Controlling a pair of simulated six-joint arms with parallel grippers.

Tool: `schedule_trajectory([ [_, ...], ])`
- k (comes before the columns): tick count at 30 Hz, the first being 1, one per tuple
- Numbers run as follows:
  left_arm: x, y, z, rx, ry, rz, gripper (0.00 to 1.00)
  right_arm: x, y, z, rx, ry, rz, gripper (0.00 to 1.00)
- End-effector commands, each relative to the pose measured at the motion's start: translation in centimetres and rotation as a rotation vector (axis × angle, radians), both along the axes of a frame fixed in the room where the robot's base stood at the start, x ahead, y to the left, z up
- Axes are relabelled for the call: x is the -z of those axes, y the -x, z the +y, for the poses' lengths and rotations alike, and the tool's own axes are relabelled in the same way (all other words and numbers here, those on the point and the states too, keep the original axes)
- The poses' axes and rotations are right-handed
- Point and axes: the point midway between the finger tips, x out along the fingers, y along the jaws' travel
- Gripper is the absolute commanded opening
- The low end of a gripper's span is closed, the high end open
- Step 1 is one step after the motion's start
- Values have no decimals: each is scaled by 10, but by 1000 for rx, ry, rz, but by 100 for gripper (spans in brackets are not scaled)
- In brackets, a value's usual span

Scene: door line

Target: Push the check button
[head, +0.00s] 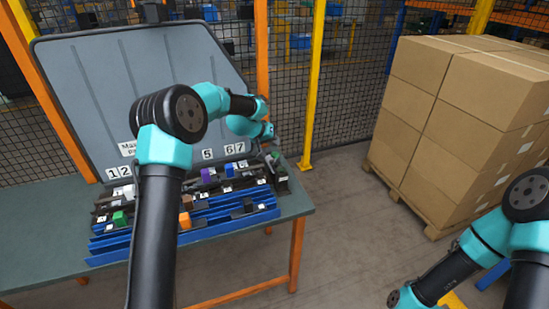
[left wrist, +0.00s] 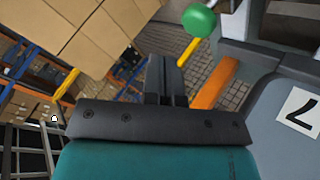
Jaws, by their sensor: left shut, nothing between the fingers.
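A round green button (left wrist: 199,20) shows at the top of the left wrist view, beside a grey housing. In the head view, a small dark unit (head: 281,180) with a green spot on it stands at the right end of the line, likely the same button. My left gripper (left wrist: 166,65) is shut and empty. Its fingertips are apart from the button in the left wrist view, below and left of it. In the head view my left arm reaches over to the line's right end, and its fingers are hard to make out there. My right gripper is out of view.
Blue rails (head: 190,232) with coloured blocks and cards lie on the green-grey table (head: 40,232). A grey panel (head: 85,85) with number cards rises behind them. Stacked cardboard boxes (head: 470,110) stand on a pallet at right. Open floor lies between.

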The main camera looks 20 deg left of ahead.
Motion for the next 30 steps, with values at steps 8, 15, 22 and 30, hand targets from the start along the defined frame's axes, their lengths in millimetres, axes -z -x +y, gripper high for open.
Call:
schedule_trajectory([
  [8, -22, 0, 0, 0, 0, -2, 0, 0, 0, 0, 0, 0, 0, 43],
  [15, -26, 0, 0, 0, 0, -1, 0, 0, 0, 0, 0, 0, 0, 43],
  [22, -26, 0, 0, -1, 0, -1, 0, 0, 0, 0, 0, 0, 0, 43],
  [30, -26, 0, 0, -1, 0, -1, 0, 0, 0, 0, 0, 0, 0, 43],
])
